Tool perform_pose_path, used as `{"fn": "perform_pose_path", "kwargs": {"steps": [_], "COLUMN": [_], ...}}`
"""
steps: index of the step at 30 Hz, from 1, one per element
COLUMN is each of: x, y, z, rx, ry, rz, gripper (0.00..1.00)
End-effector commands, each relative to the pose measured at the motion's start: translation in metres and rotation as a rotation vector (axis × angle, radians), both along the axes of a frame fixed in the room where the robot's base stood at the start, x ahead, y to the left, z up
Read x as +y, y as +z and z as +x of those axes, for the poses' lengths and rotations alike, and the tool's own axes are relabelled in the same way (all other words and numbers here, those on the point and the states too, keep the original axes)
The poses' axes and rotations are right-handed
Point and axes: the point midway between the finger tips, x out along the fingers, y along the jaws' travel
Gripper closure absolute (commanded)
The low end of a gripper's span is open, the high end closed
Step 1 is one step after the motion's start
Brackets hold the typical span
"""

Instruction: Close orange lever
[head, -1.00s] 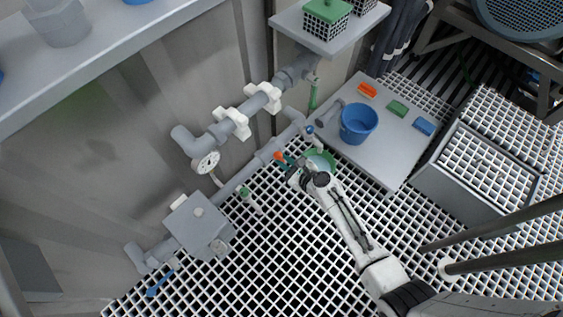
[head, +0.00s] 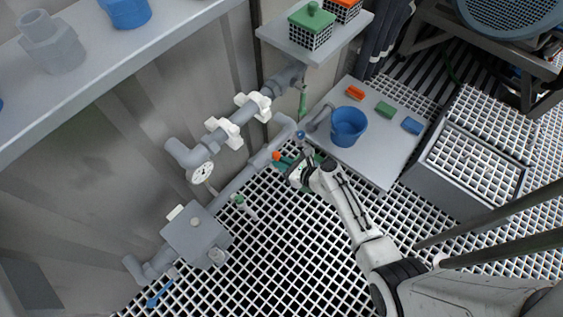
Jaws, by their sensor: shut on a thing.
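The orange lever (head: 276,156) shows as a small orange end beside the lower grey pipe, near the middle of the head view. My gripper (head: 286,162) reaches it from the lower right and is shut on it. The fingers and the arm's wrist hide most of the lever and its valve, so its exact angle cannot be told.
A green-handled valve (head: 240,200) and a blue lever (head: 160,292) sit lower left along the pipe. A grey box (head: 196,236) stands between them. A blue bucket (head: 348,126) is on a grey platform (head: 376,165) to the right. Open grating lies below.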

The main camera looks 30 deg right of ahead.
Motion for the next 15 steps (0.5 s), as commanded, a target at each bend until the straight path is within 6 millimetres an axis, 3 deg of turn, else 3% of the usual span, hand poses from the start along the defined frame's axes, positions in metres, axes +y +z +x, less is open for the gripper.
{"fn": "perform_pose_path", "kwargs": {"steps": [2,3,10,15], "x": [-0.0007,-0.0007,-0.0005,-0.0003], "y": [-0.0019,-0.0019,-0.0011,-0.0007], "z": [-0.0008,-0.0008,-0.0006,-0.0003], "rx": [0.003,0.003,0.002,0.001], "ry": [-0.004,-0.005,-0.003,-0.003], "rz": [0.004,0.004,0.002,0.001], "gripper": [1.0,0.83,0.61,0.58]}}
